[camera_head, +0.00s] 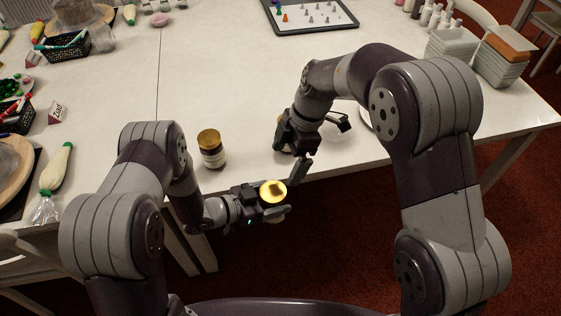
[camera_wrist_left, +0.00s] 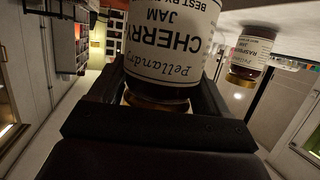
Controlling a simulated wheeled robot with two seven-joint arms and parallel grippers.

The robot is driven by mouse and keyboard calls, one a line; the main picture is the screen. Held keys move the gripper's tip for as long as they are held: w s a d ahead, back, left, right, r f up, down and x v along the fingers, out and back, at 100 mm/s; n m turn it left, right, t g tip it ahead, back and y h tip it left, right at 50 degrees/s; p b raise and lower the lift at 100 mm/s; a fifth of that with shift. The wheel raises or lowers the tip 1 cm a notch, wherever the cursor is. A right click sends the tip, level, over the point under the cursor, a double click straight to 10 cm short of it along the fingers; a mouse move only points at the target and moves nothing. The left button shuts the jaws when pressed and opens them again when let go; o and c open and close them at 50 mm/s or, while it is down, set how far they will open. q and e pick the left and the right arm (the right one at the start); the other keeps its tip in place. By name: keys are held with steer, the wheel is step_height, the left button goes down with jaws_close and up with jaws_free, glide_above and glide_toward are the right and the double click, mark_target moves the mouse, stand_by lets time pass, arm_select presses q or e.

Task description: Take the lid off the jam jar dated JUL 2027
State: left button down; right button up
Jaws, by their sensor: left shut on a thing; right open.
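My left gripper (camera_head: 277,211) is shut on a jam jar with a gold lid (camera_head: 273,190), held in front of the table's near edge. In the left wrist view this jar (camera_wrist_left: 168,48) appears upside down, with a white label reading CHERRY JAM. Its "BEST BY" line is cut off by the frame, so the date is not visible. Another gold-lidded jar (camera_head: 211,150) stands upright on the table; in the left wrist view a jar (camera_wrist_left: 250,55) has a label that seems to read RASPBERRY. My right gripper (camera_head: 322,148) is open, above the table edge, to the right of the held jar.
The white table (camera_head: 225,80) has clear room in its middle. A black-framed tray (camera_head: 310,14) with small pieces lies at the back. Stacked containers (camera_head: 452,47) stand at the right. A piping bag (camera_head: 56,168), a card (camera_head: 57,111) and a black basket (camera_head: 66,48) are at the left.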

mark_target(273, 190)
steer(key=x, duration=1)
steer(key=shift+a+f, duration=0.15)
steer(key=shift+f, duration=0.1)
steer(key=c, duration=1.2)
steer(key=n, duration=0.3)
steer(key=shift+w+g+h, duration=0.1)
steer(key=shift+g+h, duration=0.2)
steer(key=shift+g, duration=0.1)
steer(key=shift+c, duration=0.2)
steer(key=o, duration=1.2)
